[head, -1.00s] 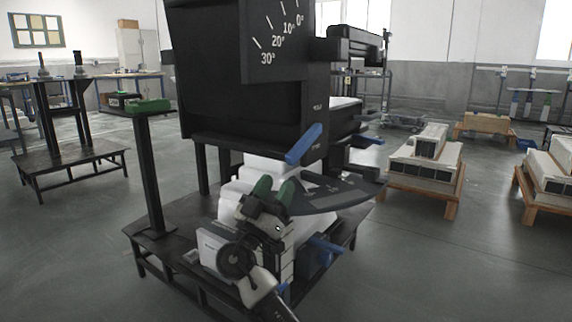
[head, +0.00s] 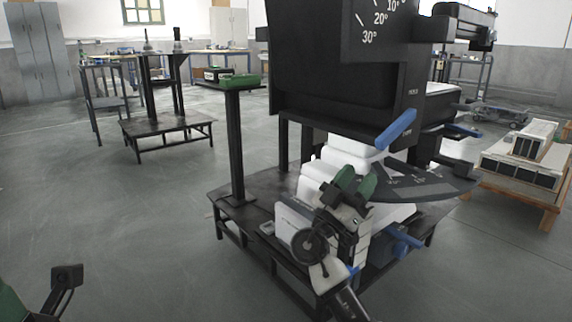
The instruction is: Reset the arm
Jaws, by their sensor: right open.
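A black machine (head: 330,70) with an angle scale marked 30°, 20° and so on stands on a low dark platform (head: 250,185). A blue lever (head: 396,129) sticks out from its front. A flat dark plate (head: 425,188) with markings juts out below the lever. My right gripper (head: 355,186), with green fingertips, is open in front of the white stacked blocks (head: 325,170) under the machine. I see nothing between its fingers. My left gripper (head: 62,282) shows only in part at the lower left corner, far from the machine, and its jaws cannot be made out.
A post with a green tray (head: 240,81) rises from the platform's left side. More blue handles (head: 408,240) stick out at the right. A wooden pallet with pale blocks (head: 520,165) stands at the right, and a low black table (head: 168,130) further back left. The left floor is clear.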

